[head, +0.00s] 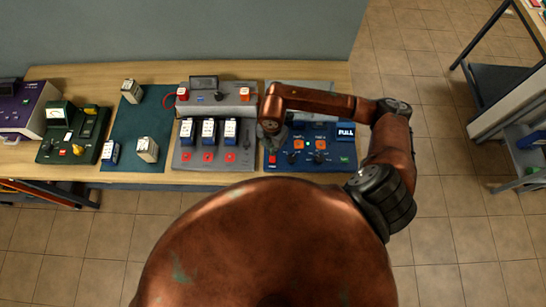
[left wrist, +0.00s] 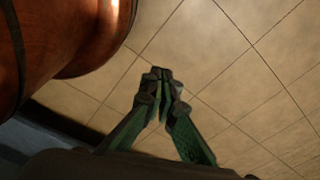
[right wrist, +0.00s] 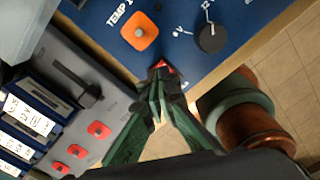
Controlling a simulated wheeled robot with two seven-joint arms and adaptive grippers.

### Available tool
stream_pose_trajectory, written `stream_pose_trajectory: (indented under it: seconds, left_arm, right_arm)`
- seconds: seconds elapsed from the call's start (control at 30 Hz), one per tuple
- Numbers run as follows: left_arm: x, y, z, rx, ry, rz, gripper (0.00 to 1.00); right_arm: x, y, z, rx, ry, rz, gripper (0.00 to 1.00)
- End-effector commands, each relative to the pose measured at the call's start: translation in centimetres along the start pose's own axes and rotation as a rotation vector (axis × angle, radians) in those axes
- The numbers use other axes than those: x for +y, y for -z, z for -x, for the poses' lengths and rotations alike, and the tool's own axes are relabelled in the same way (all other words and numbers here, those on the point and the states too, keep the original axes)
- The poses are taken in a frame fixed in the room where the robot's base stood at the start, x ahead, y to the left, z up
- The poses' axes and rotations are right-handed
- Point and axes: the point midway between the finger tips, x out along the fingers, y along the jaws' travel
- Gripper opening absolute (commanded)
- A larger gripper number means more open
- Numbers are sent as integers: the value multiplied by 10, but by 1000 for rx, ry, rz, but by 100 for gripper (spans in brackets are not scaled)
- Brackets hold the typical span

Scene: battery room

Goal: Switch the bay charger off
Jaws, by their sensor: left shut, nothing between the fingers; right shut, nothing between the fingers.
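A blue control panel (head: 330,163) stands at the right end of the bench, with a lit FULL display (head: 346,131), orange switches (head: 320,145), black knobs and a green button (head: 345,159). A red button (head: 272,160) sits at its front left corner and shows in the right wrist view (right wrist: 162,63). My right gripper (right wrist: 158,75) is shut and empty, its tips at the red button and partly hiding it; I cannot tell whether they touch. My left gripper (left wrist: 162,76) is shut and empty above the floor, outside the head view.
Left of the panel is a grey unit (head: 178,155) with three battery packs (head: 208,131), red buttons and a black lever (right wrist: 88,95). A green mat (head: 125,130), a green meter unit (head: 62,140) and a purple unit (head: 25,105) lie farther left.

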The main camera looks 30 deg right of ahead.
Motion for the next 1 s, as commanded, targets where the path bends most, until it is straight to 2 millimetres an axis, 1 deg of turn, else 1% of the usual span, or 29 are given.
stream_pose_trajectory:
  seconds: [0.47,1.0]
  left_arm:
    - [1,-12,-1,-15,0,2,0]
    - [1,-13,-7,-16,-1,2,0]
  right_arm:
    - [0,0,-2,0,0,0,0]
    - [0,0,-10,0,0,0,0]
